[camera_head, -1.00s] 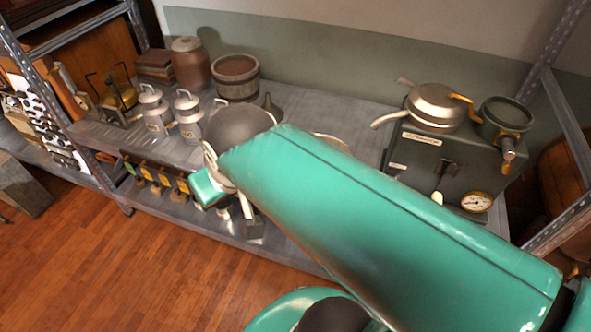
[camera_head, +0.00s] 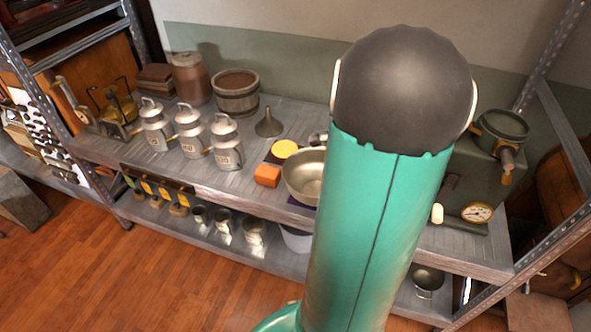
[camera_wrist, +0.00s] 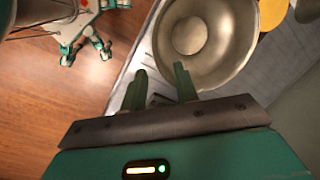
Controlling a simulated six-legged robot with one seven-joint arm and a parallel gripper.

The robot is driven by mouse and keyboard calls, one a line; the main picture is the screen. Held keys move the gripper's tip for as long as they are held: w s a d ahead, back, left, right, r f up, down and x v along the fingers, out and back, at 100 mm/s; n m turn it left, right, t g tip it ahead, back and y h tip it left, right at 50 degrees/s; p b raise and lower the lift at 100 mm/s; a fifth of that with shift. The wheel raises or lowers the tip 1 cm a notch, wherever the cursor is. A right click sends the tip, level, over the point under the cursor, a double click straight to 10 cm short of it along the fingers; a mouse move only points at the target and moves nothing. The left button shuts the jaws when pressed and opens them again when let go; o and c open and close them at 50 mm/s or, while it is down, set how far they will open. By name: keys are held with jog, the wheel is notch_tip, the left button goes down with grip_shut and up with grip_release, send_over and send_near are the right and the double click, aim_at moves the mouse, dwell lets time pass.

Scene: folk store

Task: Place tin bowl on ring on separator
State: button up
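The tin bowl (camera_head: 301,178) sits upright at the shelf's front edge in the head view, its right part hidden by my arm. It also shows large in the wrist view (camera_wrist: 232,72). My gripper (camera_wrist: 160,88) is open at the bowl's near rim, one finger overlapping the bowl and the other outside it; contact is unclear. The head view hides my gripper behind my arm. The green-grey separator (camera_head: 477,185) stands to the right, partly covered by my arm. A round, dark-rimmed part (camera_head: 503,125) tops its right side; I cannot tell whether this is the ring.
An orange block (camera_head: 267,175), a yellow round item (camera_head: 285,149) and a funnel (camera_head: 268,124) are left of the bowl. Several milk cans (camera_head: 226,143) stand farther left. A metal shelf post (camera_head: 545,250) rises at the right. Mugs and another bowl (camera_head: 428,279) occupy the lower shelf.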

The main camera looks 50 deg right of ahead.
jog(key=shift+m, duration=0.3)
jog(key=f, duration=0.9)
jog(key=shift+w+d+f, duration=0.25)
jog(key=shift+d+f, duration=0.05)
jog(key=shift+d, duration=0.05)
jog(key=f, duration=0.4)
jog(key=shift+w+d+f, duration=0.1)
jog(key=shift+w+f, duration=0.15)
jog(key=shift+f, duration=0.15)
grip_shut()
